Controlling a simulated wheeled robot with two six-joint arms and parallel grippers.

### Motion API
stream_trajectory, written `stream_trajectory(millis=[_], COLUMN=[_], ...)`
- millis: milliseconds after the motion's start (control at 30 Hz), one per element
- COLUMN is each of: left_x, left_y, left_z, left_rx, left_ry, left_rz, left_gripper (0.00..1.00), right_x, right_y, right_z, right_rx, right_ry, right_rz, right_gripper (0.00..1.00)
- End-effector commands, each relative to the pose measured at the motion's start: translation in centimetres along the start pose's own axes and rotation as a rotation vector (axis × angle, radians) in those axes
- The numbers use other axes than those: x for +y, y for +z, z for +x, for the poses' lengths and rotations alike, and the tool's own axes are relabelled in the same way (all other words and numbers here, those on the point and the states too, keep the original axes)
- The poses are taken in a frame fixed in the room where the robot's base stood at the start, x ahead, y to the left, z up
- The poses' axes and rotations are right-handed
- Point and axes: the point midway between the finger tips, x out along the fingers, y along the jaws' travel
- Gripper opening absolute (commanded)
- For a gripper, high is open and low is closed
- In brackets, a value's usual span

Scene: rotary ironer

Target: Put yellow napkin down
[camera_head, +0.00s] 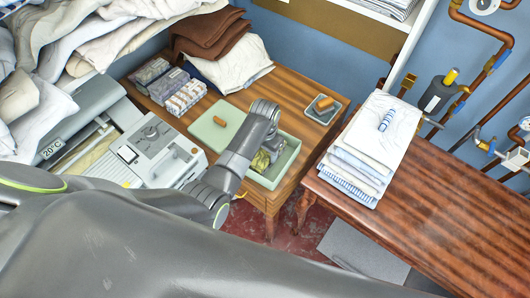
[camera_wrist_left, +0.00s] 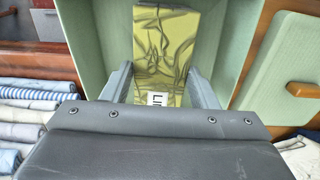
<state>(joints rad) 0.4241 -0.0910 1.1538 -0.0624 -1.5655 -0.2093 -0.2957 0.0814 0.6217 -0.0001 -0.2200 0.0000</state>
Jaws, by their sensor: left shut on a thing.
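The yellow napkin (camera_head: 261,161) is a folded, yellow-green patterned cloth inside an open pale green box (camera_head: 290,160). In the left wrist view the napkin (camera_wrist_left: 166,45) lies between my two fingers, with a white label partly hidden at its near end. My left gripper (camera_wrist_left: 160,85) is shut on it, inside the walls of the box (camera_wrist_left: 85,35). In the head view my left gripper (camera_head: 271,148) reaches down into the box, and my wrist hides part of it. Whether the napkin touches the box floor I cannot tell. My right gripper is in neither view.
The box's green lid (camera_head: 209,138) with a wooden knob lies beside it on the wooden table (camera_head: 308,128). Folded linens (camera_head: 366,150) are stacked on the right table.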

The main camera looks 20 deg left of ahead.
Motion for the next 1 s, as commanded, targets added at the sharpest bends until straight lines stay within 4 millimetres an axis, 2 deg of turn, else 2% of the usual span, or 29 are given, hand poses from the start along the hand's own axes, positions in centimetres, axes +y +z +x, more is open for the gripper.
stream_trajectory(millis=[67,200,600,633,733,800,1000], left_x=[0.0,0.0,0.0,0.0,0.0,0.0,0.0], left_y=[0.0,0.0,0.0,-0.1,0.0,0.0,0.0], left_z=[1.0,1.9,2.4,2.3,2.3,2.3,2.3], left_rx=[-0.002,0.001,0.001,0.001,0.001,0.001,0.001], left_ry=[0.000,0.000,0.000,0.000,0.000,0.000,0.000], left_rz=[0.000,0.000,0.000,0.000,0.000,0.000,0.000], left_gripper=[0.28,0.28,0.28,0.56,0.69,0.75,0.75], right_x=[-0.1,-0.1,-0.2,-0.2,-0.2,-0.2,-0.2], right_y=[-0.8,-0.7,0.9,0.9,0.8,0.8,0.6], right_z=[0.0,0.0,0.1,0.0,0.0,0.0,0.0], right_rx=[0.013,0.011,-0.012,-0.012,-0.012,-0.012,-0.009], right_ry=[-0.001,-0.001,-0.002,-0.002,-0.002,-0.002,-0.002], right_rz=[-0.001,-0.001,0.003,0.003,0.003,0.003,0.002], right_gripper=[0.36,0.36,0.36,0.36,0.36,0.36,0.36])
